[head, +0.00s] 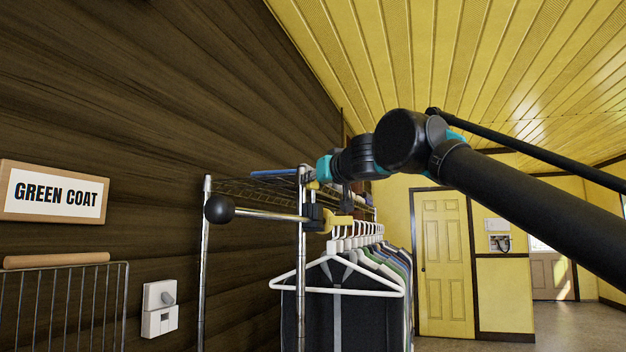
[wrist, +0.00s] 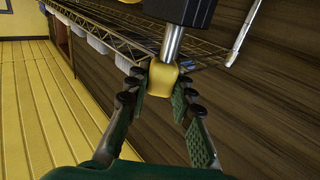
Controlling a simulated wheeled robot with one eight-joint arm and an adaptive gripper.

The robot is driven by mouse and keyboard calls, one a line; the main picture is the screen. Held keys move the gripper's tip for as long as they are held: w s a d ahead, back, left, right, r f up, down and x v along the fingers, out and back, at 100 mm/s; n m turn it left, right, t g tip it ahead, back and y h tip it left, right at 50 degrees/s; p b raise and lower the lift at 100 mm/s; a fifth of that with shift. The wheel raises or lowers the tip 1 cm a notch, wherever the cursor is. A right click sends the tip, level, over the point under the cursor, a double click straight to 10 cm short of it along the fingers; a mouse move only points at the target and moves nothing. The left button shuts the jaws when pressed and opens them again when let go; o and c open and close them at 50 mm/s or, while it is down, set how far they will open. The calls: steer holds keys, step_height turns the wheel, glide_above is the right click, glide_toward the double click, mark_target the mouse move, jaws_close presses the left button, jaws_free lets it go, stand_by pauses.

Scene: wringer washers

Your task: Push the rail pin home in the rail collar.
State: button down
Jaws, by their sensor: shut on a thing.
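The rail pin has a yellow knob (wrist: 162,76) and a bare metal shank (wrist: 173,43). In the wrist view the shank runs up to the black rail collar (wrist: 187,9), with a length of shank showing between knob and collar. My gripper (wrist: 161,94) has its green fingers on either side of the knob and is shut on it. In the head view the collar (head: 315,213) sits on the chrome rail, and the yellow knob (head: 340,222) lies just to its right. My gripper there is small and dark; its fingertips are hard to make out. How deep the shank sits inside the collar is hidden.
The chrome rail (head: 265,215) ends in a black ball (head: 219,209) at left. White hangers with garments (head: 345,290) hang just below and behind the collar. A wire shelf (head: 262,187) is above. A dark wood wall stands at left; open floor (head: 570,325) lies at right.

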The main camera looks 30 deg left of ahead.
mark_target(314, 194)
steer(key=shift+f, duration=1.9)
stand_by(2.7)
steer(key=c, duration=1.2)
jaws_free()
steer(key=shift+o, duration=0.2)
steer(key=o, duration=0.4)
steer(key=v, duration=0.7)
